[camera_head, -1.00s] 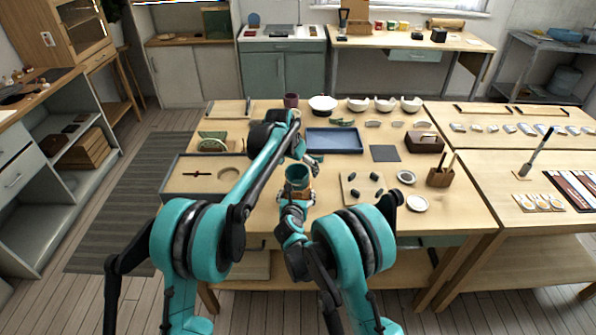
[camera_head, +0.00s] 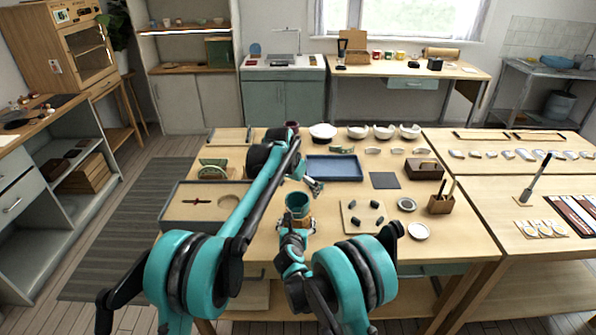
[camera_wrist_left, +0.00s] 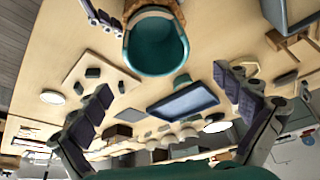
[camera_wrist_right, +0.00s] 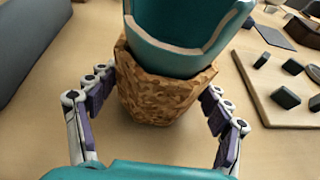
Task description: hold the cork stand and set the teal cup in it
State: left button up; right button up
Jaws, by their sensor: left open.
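The teal cup (camera_head: 297,203) sits in the cork stand (camera_wrist_right: 160,95), near the front of the table. In the right wrist view the teal cup (camera_wrist_right: 185,35) has a broken rim with a pale raw edge. The left wrist view looks into its mouth (camera_wrist_left: 155,48). My right gripper (camera_wrist_right: 158,85) has its fingers on both sides of the cork stand, with the tips against its sides. My left gripper (camera_head: 316,187) is open and empty, behind the cup and apart from it; its spread fingers (camera_wrist_left: 170,100) show in the left wrist view.
A blue tray (camera_head: 335,178) lies behind the cup. A board with several dark pegs (camera_head: 350,224) is close on the right, with a small dish (camera_head: 419,231) and a wooden holder (camera_head: 441,205) beyond. A grey-edged tray (camera_head: 175,222) lies left. White bowls stand along the back.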

jog(key=o, duration=0.3)
jog(key=shift+o, duration=0.2)
